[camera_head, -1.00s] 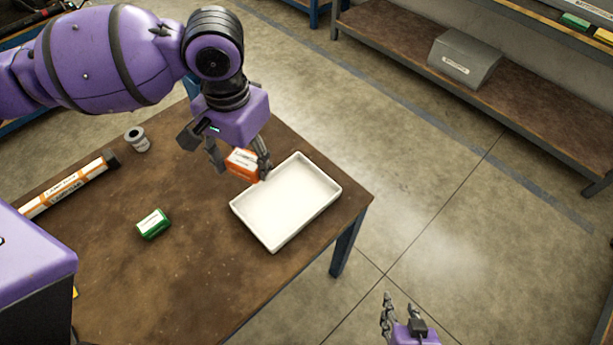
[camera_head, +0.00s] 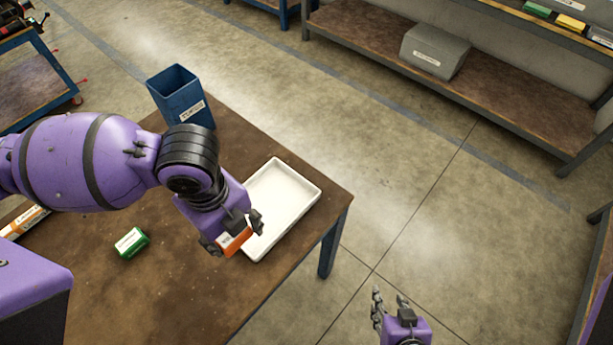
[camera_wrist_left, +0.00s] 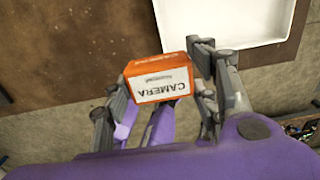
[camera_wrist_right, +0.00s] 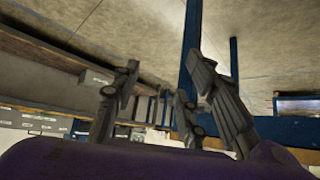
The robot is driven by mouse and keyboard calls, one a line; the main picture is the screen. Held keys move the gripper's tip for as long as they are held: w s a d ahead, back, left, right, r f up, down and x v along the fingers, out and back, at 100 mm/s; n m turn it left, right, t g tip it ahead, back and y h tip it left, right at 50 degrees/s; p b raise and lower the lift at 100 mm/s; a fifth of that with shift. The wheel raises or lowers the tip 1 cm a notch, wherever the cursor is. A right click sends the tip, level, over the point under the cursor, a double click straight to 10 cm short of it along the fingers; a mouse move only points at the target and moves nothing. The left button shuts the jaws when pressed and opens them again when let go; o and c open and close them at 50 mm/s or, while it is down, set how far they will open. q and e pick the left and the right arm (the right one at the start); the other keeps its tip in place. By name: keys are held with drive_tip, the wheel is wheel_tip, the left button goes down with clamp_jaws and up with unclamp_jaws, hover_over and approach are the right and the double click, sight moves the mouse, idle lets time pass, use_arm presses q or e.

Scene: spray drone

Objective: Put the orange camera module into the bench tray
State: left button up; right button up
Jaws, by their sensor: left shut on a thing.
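The orange camera module (camera_head: 236,241) is held in my left gripper (camera_head: 233,234), which is shut on it. In the left wrist view the module (camera_wrist_left: 158,83) shows a white face reading "CAMERA", between the two fingers of the gripper (camera_wrist_left: 160,90). The white bench tray (camera_head: 309,203) lies on the table near its right edge. The module is at the near left side of the tray, and in the left wrist view the tray (camera_wrist_left: 222,42) lies beyond it. My right gripper (camera_head: 391,301) is open and empty, off the table's right side; its spread fingers also show in the right wrist view (camera_wrist_right: 165,95).
A green box (camera_head: 131,243) and an orange-white long box (camera_head: 24,221) lie on the brown table (camera_head: 185,290). A blue bin (camera_head: 178,97) stands at the table's far end. A shelf with a grey case (camera_head: 435,52) stands at the back right.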

use_arm(q)
drive_tip(key=w+f, duration=0.2)
drive_tip(key=w, duration=0.1)
drive_tip(key=w+d+f, duration=0.1)
drive_tip(key=w+f, duration=0.2)
drive_tip(key=w, duration=0.1)
drive_tip(key=w+f, duration=0.3)
drive_tip(key=shift+w+d+f+b, duration=0.15)
drive_tip(key=shift+w+d+b, duration=0.1)
drive_tip(key=shift+d+b, duration=0.1)
drive_tip(key=shift+w+f, duration=0.25)
drive_tip(key=shift+f, duration=0.05)
drive_tip(key=shift+a+f, duration=0.1)
drive_tip(key=shift+f, duration=1.35)
drive_tip(key=shift+f, duration=0.15)
drive_tip(key=o, duration=1.2)
